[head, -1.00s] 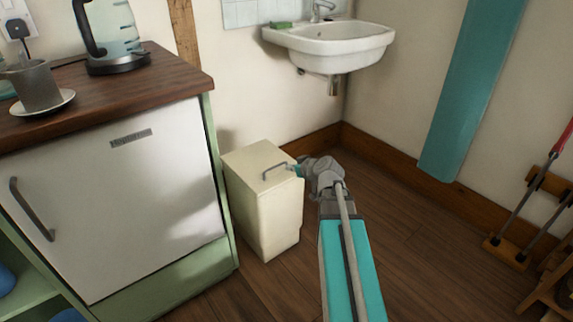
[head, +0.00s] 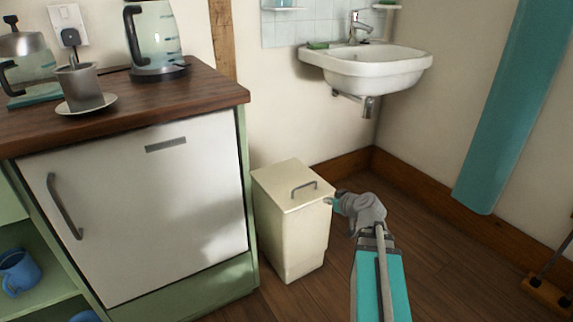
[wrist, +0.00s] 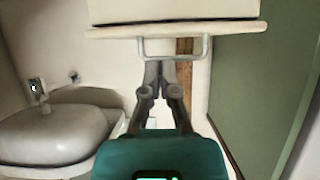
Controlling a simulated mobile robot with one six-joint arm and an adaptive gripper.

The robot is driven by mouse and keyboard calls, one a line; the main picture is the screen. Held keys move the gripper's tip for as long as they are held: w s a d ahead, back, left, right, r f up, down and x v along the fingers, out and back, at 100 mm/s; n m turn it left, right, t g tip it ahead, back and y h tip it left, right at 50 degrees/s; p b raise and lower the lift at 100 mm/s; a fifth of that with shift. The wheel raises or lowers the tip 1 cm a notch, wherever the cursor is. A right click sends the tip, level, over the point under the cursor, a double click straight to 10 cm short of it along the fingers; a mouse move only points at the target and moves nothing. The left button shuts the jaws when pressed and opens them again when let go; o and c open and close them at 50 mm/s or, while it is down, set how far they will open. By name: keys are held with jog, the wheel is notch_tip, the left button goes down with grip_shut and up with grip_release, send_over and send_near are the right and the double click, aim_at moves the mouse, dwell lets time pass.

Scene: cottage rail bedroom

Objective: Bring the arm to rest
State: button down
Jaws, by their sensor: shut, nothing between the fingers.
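My gripper (head: 332,202) is at the right edge of a cream lidded bin (head: 290,235) in the head view. In the wrist view its two fingers (wrist: 161,68) are together with nothing between them. They point at the bin, close to the grey lid handle (wrist: 172,50), which also shows on top of the bin in the head view (head: 304,187). I cannot tell whether the fingertips touch the bin or handle. The lid lies closed. My arm reaches low over the floor from the bottom of the picture.
A green cabinet (head: 245,190) with a white door (head: 140,215) stands directly left of the bin. A white sink (head: 368,72) hangs on the wall behind. Teal panel (head: 490,110) is on the right wall.

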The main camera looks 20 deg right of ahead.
jog(key=shift+a, duration=0.15)
jog(key=s+a+r+g+y+p, duration=0.1)
jog(key=s+a+g+p, duration=0.2)
jog(key=a, duration=0.4)
jog(key=s+a+r+g+p, duration=0.1)
jog(key=a+g+p, duration=0.2)
jog(key=a+p, duration=0.3)
jog(key=s+a+r+m+g+h+p, duration=0.2)
jog(key=s+a+r+g+h+p, duration=0.2)
jog(key=s+a+r+g+p, duration=0.25)
notch_tip(320, 180, up, 35)
jog(key=s+a+p, duration=0.1)
jog(key=p, duration=3.7)
jog(key=shift+s+a+r, duration=0.15)
jog(key=shift+s+a, duration=0.05)
jog(key=shift+a, duration=0.05)
